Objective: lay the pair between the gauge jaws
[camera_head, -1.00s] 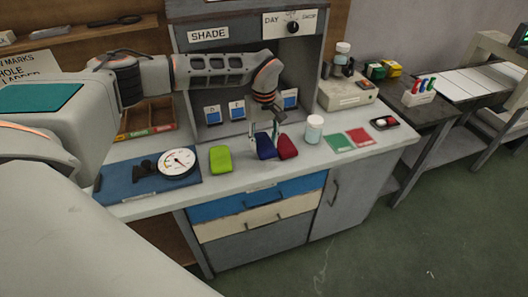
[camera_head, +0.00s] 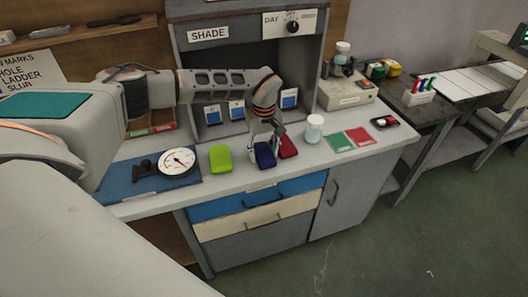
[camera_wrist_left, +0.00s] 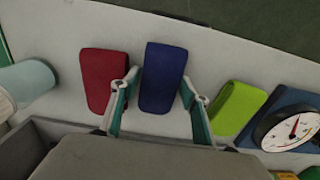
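A folded blue pair (camera_head: 265,157) lies on the bench between a lime-green pair (camera_head: 221,159) and a red pair (camera_head: 288,147). My left gripper (camera_head: 265,138) is low over the blue pair, pointing down. In the left wrist view, its open fingers (camera_wrist_left: 160,98) stand either side of the blue pair (camera_wrist_left: 163,75), with tips very close to its edges; contact is unclear. The gauge (camera_head: 177,162), with a round white dial and dark jaw parts (camera_head: 145,167), sits on a blue mat (camera_head: 125,186) to the left. My right gripper is out of view.
A white-lidded jar (camera_head: 314,128), a green swatch (camera_head: 338,142) and a red swatch (camera_head: 361,136) lie right of the pairs. The grey shade booth (camera_head: 190,75) rises behind. Bare bench separates the green pair from the mat.

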